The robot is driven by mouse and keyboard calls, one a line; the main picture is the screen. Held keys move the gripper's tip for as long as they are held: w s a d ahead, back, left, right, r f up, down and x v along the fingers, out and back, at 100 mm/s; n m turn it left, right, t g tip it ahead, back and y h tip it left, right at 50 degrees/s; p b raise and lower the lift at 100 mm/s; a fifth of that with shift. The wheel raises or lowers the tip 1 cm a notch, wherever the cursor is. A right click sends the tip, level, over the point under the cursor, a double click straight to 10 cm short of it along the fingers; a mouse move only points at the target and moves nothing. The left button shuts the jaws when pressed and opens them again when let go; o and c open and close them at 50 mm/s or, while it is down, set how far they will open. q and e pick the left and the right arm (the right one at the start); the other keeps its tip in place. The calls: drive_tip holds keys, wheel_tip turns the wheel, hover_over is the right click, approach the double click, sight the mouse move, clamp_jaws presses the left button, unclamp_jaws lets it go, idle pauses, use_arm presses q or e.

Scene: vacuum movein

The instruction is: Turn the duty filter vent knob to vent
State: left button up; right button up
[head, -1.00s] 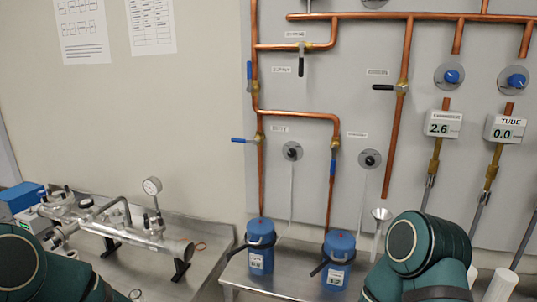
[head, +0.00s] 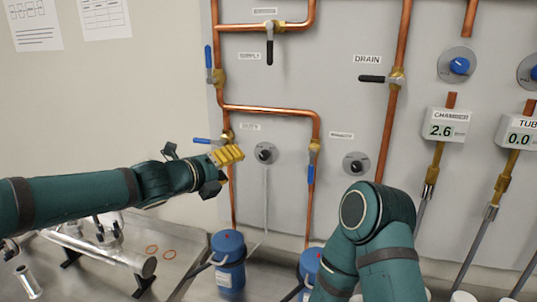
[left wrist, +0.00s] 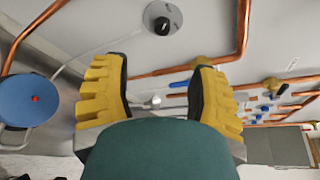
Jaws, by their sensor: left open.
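What appears to be the same knob (left wrist: 162,22) shows at the top of the left wrist view. My left gripper (head: 224,168) is left of the knob, in front of the copper pipe. Its yellow-padded fingers (left wrist: 160,92) are apart and empty, not touching the knob. The knob's setting is too small to read. My right gripper is hidden or out of frame.
A blue-handled valve (head: 207,141) and copper pipe (head: 270,109) are close to my left gripper. A second black knob (head: 355,164) is to the right. Blue canisters (head: 228,262) stand below. My right arm (head: 375,225) fills the lower middle.

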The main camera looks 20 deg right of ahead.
sight(263, 157)
use_arm(q)
drive_tip(key=x, duration=0.4)
drive_tip(key=p+x, duration=0.1)
drive_tip(key=x, duration=0.4)
drive_tip(key=p+x, duration=0.1)
drive_tip(key=x, duration=0.3)
drive_tip(key=shift+w+d+r, duration=0.2)
drive_tip(key=shift+d+r, duration=0.05)
drive_tip(key=shift+d, duration=0.05)
drive_tip(key=shift+o, duration=0.2)
clamp_jaws()
